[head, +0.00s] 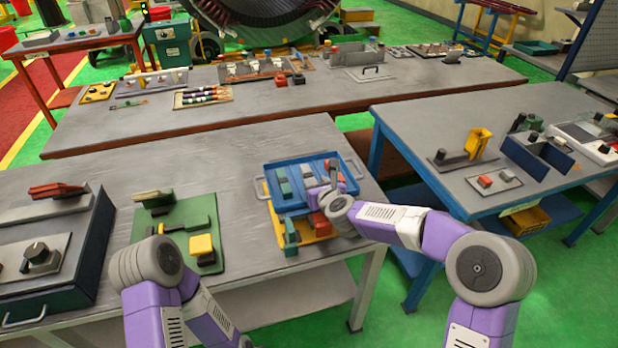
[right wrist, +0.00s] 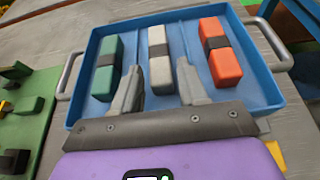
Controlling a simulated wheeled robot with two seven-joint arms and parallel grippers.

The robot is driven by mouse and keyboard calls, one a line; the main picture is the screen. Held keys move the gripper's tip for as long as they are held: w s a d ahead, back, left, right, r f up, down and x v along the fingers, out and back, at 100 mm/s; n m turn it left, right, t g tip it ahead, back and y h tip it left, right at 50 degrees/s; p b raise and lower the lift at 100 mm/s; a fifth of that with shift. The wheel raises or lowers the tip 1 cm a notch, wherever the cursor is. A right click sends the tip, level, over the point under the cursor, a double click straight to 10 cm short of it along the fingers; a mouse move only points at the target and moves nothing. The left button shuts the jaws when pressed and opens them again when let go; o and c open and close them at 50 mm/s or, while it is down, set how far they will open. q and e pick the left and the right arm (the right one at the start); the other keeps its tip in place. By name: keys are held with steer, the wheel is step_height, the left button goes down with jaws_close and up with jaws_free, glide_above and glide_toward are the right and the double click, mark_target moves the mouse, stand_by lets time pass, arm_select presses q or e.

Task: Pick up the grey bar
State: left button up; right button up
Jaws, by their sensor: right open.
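The grey bar (right wrist: 160,58) has a black band round its middle and lies in the blue tray (right wrist: 270,92), between a green bar (right wrist: 108,65) on the left and an orange-red bar (right wrist: 221,52) on the right. My right gripper (right wrist: 160,76) is open and empty. Its two fingers reach over the tray, one on each side of the grey bar's near end. I cannot tell how far above the tray floor the fingertips are. In the head view the right gripper (head: 332,190) is over the tray. My left arm is at the lower left, with its gripper out of view.
A yellow tray (head: 318,237) with coloured blocks sits just in front of the blue tray. A green fixture (head: 150,222) with a yellow block stands to the left, and a dark box (head: 85,262) farther left. Bare tabletop (head: 240,225) lies between the fixture and trays.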

mark_target(311, 180)
steer(key=shift+x, duration=1.6)
steer(key=shift+f, duration=0.1)
jaws_close()
